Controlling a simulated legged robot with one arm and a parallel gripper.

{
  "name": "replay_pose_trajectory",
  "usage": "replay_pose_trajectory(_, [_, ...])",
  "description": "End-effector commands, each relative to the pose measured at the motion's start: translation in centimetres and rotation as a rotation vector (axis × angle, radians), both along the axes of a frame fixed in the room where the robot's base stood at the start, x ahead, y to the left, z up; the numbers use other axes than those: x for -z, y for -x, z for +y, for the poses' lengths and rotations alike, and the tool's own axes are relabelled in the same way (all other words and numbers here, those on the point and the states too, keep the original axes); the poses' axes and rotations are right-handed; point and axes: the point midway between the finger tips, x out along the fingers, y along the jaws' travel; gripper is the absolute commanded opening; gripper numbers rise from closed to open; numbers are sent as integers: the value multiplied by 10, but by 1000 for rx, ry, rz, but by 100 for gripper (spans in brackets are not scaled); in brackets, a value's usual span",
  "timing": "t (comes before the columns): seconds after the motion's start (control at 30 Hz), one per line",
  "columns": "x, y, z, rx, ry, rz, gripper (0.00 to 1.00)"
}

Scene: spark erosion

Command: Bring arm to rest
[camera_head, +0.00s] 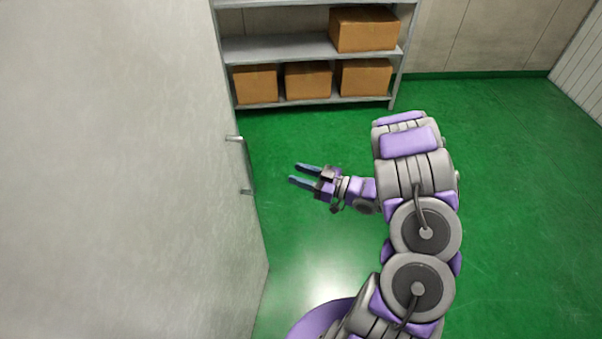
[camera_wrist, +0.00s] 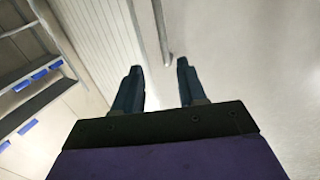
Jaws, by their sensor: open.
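My gripper (camera_head: 300,175) is open and empty in the head view, its two dark blue fingers pointing left toward the handle of a grey door or panel. My purple and grey arm rises from the bottom of the picture and bends left at its upper end. In the wrist view my gripper (camera_wrist: 160,88) shows two parted dark fingers with nothing between them. The metal handle (camera_head: 243,165) lies left of the fingertips with a visible gap. Part of a bar-like handle also shows beyond the fingers in the wrist view (camera_wrist: 161,32).
The grey door or panel (camera_head: 120,170) fills the left side. A metal shelf (camera_head: 270,48) with several cardboard boxes (camera_head: 308,80) stands at the back. Green floor (camera_head: 520,180) is clear on the right. A ribbed white wall (camera_head: 582,65) is at the far right.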

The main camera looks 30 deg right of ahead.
Motion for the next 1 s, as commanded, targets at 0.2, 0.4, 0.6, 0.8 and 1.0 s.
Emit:
replay_pose_trajectory(0.2, [0,0,0,0,0,0,41])
replay_pose_trajectory(0.4, [6,-14,-8,36,108,34,41])
replay_pose_trajectory(0.6, [13,-50,-47,197,432,160,41])
replay_pose_trajectory(0.8, [-12,-65,-94,427,691,305,41])
replay_pose_trajectory(1.0, [-52,-46,-122,666,827,473,41])
